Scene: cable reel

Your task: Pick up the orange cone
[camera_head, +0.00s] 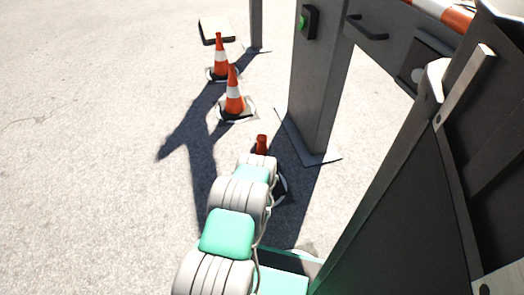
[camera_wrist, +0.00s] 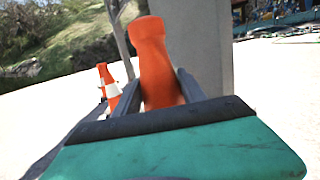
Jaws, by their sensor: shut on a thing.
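An orange cone (camera_wrist: 152,62) stands upright between the two fingers of my gripper (camera_wrist: 158,92) in the wrist view. The fingers are shut on its upper part. In the head view only the orange tip of this cone (camera_head: 261,143) shows past my arm; its lower part is mostly hidden. Two more orange cones with white bands stand farther off, a nearer one (camera_head: 234,94) and a farther one (camera_head: 220,58). They also show at the left in the wrist view (camera_wrist: 110,88).
A large dark machine frame (camera_head: 425,170) fills the right side. The ground at left is clear.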

